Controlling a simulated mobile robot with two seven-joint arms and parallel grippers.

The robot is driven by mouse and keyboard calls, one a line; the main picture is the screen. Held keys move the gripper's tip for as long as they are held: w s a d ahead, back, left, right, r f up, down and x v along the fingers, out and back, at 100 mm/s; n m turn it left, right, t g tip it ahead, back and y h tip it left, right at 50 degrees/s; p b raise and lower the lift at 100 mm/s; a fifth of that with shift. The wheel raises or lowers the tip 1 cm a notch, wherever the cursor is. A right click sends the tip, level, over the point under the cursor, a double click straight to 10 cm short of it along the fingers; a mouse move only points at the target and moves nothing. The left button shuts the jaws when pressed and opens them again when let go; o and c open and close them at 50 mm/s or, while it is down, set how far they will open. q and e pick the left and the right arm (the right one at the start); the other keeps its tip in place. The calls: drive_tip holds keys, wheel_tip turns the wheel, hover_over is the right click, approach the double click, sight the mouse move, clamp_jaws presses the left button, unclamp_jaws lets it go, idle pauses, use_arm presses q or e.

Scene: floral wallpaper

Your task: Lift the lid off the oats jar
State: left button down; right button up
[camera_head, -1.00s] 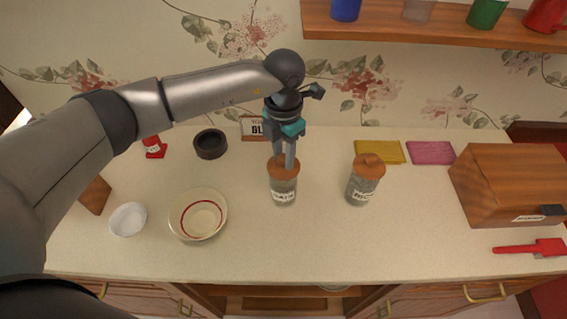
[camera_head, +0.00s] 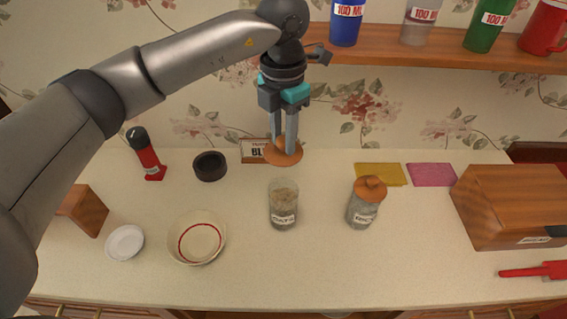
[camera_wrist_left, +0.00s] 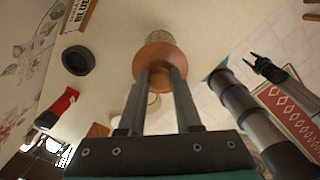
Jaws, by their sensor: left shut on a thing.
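The left glass jar (camera_head: 283,208) stands open on the counter with pale contents inside; its label is too small to read surely. Its round orange-brown lid (camera_head: 270,154) is held above and behind it, apart from the rim. My left gripper (camera_head: 284,148) is shut on the lid's knob. In the left wrist view the lid (camera_wrist_left: 152,62) sits at the fingertips (camera_wrist_left: 160,75), with the jar (camera_wrist_left: 162,38) partly hidden behind it. A second jar (camera_head: 362,210) to the right keeps its orange lid on. My other arm's gripper (camera_wrist_left: 258,62) shows small in the left wrist view.
A cream bowl (camera_head: 197,240), a white dish (camera_head: 125,242), a dark round container (camera_head: 210,167) and a red-black bottle (camera_head: 146,155) stand left. A wooden box (camera_head: 510,200) is at right. The shelf (camera_head: 430,56) with cups overhangs behind. The front middle counter is clear.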

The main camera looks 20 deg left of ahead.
sight(283, 139)
use_arm(q)
wheel_tip(283, 139, up, 8)
drive_tip(key=shift+r, duration=0.15)
drive_tip(key=shift+r+p, duration=1.1)
drive_tip(key=shift+r, duration=0.65)
drive_tip(key=shift+r, duration=0.15)
idle(0.4)
